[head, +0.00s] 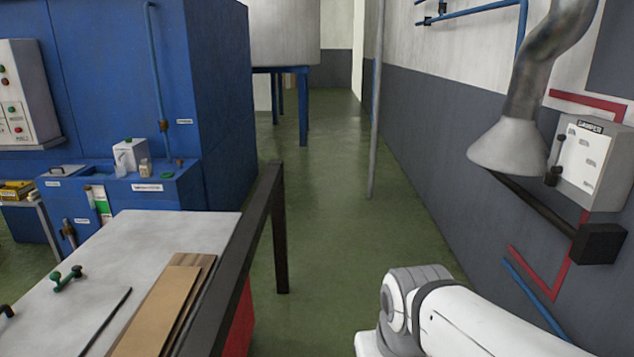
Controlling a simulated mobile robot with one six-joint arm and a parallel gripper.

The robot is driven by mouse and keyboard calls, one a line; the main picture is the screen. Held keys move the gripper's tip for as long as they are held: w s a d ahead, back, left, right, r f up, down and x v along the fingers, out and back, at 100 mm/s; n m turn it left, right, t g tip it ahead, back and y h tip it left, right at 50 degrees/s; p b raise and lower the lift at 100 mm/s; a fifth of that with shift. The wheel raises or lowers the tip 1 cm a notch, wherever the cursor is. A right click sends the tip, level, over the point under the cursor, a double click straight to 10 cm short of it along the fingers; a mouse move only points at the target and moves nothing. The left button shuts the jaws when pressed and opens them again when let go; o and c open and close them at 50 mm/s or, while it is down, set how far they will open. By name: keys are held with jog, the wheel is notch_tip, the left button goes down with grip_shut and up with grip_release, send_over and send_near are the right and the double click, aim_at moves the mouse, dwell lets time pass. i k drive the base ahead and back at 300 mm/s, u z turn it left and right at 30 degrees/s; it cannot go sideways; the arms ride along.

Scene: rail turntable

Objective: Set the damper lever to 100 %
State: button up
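The damper box (606,172) is a pale grey case on the right wall, with a small dark label that seems to read "DAMPER" at its top. A white scale plate (581,160) with several small marks covers its front; the marks are too small to read. A dark lever (553,174) with a knob-like end shows at the plate's left edge; its exact setting cannot be told. My white and grey arm reaches in from the bottom right, below and apart from the box. My gripper is not in view.
A grey extraction hood (508,145) hangs just left of the damper box. A black block (599,244) on a dark bar sits below it. A thin grey pole (375,110) stands by the wall. A workbench (130,250) with a dark rail fills the lower left. Green floor between is clear.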

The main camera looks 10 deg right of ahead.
aim_at(551, 178)
jog(key=u, duration=0.05)
jog(key=i, duration=2.65)
jog(key=z, duration=2.75)
jog(key=i, duration=1.05)
jog(key=u, duration=0.05)
